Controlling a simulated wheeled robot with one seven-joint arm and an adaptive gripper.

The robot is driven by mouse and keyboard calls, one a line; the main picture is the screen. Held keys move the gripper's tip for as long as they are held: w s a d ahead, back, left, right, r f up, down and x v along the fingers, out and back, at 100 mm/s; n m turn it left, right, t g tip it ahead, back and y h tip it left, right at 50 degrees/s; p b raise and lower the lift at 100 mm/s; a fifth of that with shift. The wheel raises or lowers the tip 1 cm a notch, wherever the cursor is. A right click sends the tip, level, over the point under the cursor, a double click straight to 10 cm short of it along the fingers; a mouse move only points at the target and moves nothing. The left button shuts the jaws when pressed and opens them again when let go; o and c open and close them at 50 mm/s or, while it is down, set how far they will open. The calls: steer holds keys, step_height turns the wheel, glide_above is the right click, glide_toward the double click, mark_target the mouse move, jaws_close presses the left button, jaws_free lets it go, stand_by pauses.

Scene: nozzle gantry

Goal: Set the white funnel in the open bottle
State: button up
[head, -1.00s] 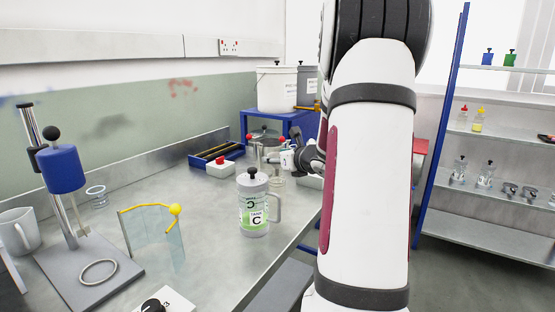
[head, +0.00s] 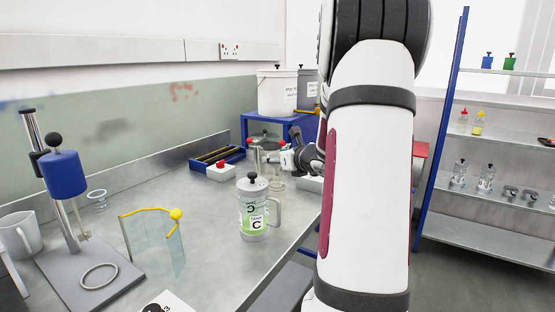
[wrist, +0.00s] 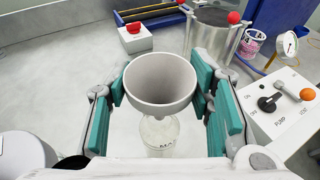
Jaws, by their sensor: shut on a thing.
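My gripper (wrist: 162,85) is shut on the white funnel (wrist: 160,80), with teal pads on either side of it. The funnel's wide mouth faces the wrist camera. A clear bottle (wrist: 160,136) shows directly below the funnel in the wrist view, its neck hidden behind the funnel. I cannot tell whether the funnel's stem is in the neck. In the head view my gripper (head: 298,156) is at the far end of the bench, partly hidden by my arm, with the clear bottle (head: 277,183) underneath.
A steel vessel with red knobs (wrist: 213,38) stands just behind the bottle. A pump box (wrist: 280,110) is close on the right, and a red-button box (wrist: 135,38) at the back left. A lidded TANK C jug (head: 253,212) stands nearer on the bench (head: 205,240).

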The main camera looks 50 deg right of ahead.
steer(key=shift+f+b, duration=0.75)
steer(key=shift+b, duration=0.2)
stand_by(0.6)
steer(key=o, duration=0.7)
steer(key=shift+c, duration=0.2)
steer(key=p+v, duration=0.2)
steer(key=v, duration=0.9)
steer(key=shift+p, duration=0.3)
